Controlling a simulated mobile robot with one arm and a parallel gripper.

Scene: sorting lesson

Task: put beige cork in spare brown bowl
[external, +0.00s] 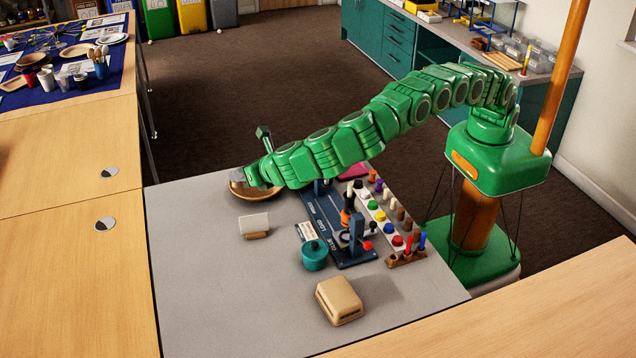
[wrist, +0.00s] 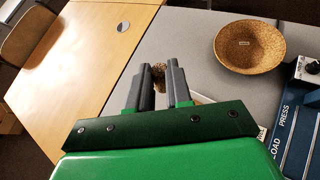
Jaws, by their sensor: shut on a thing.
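My gripper (wrist: 159,68) is shut on a small brown, cork-like piece (wrist: 158,74), which shows between the two grey fingertips in the wrist view. The fingers hide part of the piece. The brown bowl (wrist: 250,68) stands on the grey table to the right of the fingers in that view, with a small pale label inside. In the external view my gripper (external: 240,177) overlaps the left and upper part of the bowl (external: 258,195). How high the gripper is above the table, I cannot tell.
A white card in a wooden stand (external: 254,226) is in front of the bowl. A blue press (external: 356,245), a teal pot (external: 314,257), a row of coloured pieces (external: 382,216) and a beige box (external: 339,301) stand further right. The grey table's left front is clear.

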